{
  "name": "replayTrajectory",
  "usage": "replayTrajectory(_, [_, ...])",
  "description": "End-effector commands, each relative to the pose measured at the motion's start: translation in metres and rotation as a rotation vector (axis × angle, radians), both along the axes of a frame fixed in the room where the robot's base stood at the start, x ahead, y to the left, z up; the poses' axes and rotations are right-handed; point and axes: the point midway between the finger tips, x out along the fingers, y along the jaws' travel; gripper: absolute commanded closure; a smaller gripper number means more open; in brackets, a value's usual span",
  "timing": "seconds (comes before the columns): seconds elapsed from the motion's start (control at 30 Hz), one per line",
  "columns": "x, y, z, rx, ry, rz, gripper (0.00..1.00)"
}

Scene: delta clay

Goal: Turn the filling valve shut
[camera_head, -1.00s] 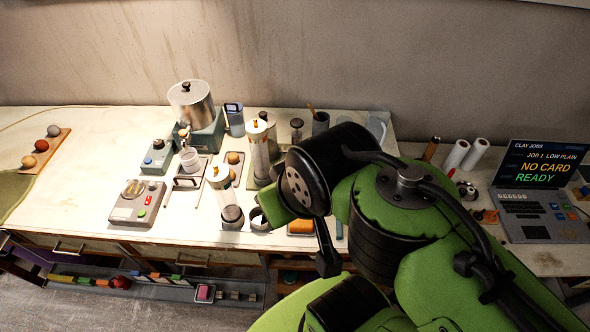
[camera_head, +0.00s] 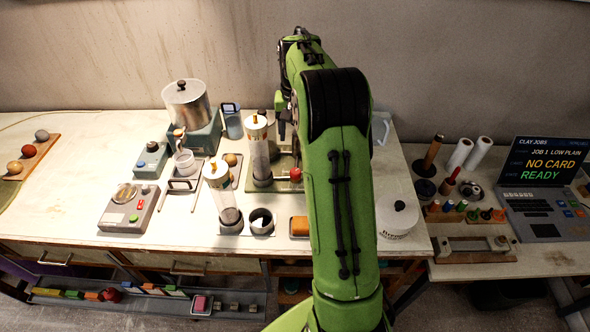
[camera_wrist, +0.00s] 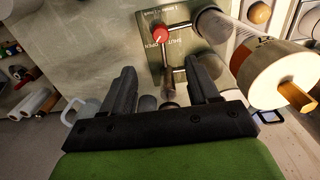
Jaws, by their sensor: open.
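The filling valve shows in the wrist view as a red knob (camera_wrist: 160,34) on a metal stem, on a grey-green plate (camera_wrist: 145,20) marked OPEN and SHUT. In the head view my arm hides most of the gripper.
A clear cylinder with a gold-topped cap (camera_wrist: 275,75) stands close to the right of my gripper. It stands on the bench with a second cylinder (camera_head: 222,200). A steel pot (camera_head: 187,105) is at back left. A white lidded tub (camera_head: 397,217) stands right of my arm.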

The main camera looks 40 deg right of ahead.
Motion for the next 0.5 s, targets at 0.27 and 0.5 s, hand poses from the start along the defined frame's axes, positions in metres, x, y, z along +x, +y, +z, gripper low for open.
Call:
replayTrajectory(0.27, [-0.001, 0.001, -0.074, 0.003, 0.005, 0.002, 0.40])
replayTrajectory(0.5, [0.000, 0.001, -0.125, 0.002, 0.003, 0.002, 0.40])
